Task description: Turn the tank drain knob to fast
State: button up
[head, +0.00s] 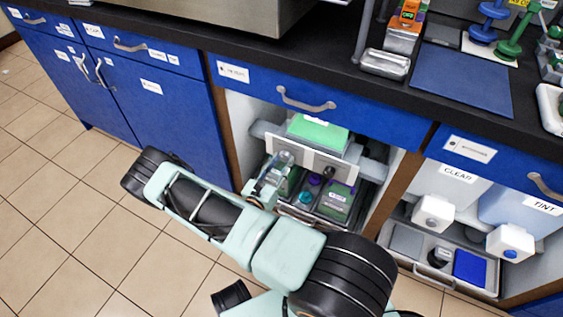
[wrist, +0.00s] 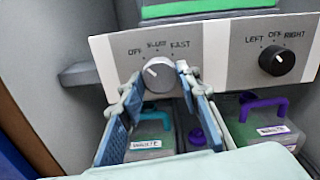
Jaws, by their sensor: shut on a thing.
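The tank drain knob (wrist: 158,75) is a round pale grey dial on a white panel (wrist: 108,62) with OFF, SLOW and FAST printed above it. A short mark shows on its face, but I cannot clearly tell which label it points at. My gripper (wrist: 157,78) has one blue-padded finger on each side of the knob, shut on it. In the head view my gripper (head: 272,181) reaches into the open cabinet bay at the panel's left part (head: 283,145), where the knob is mostly hidden.
A black knob (wrist: 276,60) marked LEFT, OFF and RIGHT sits to the right on the same panel. Below stand containers, one with a teal handle (wrist: 154,117) and one with a purple handle (wrist: 264,105). The drawer front (head: 320,103) overhangs the bay.

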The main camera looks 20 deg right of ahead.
jog(key=m+p, duration=0.1)
jog(key=m, duration=0.3)
jog(key=shift+r+m+p, duration=0.1)
jog(key=shift+m+p, duration=0.3)
jog(key=m+p, duration=0.2)
jog(key=m, duration=0.2)
jog(key=m+p, duration=0.2)
jog(key=m, duration=0.2)
jog(key=shift+m, duration=0.4)
jog(key=shift+m+p, duration=0.85)
jog(key=shift+m, duration=0.95)
jog(key=o, duration=1.2)
jog(key=shift+c, duration=0.2)
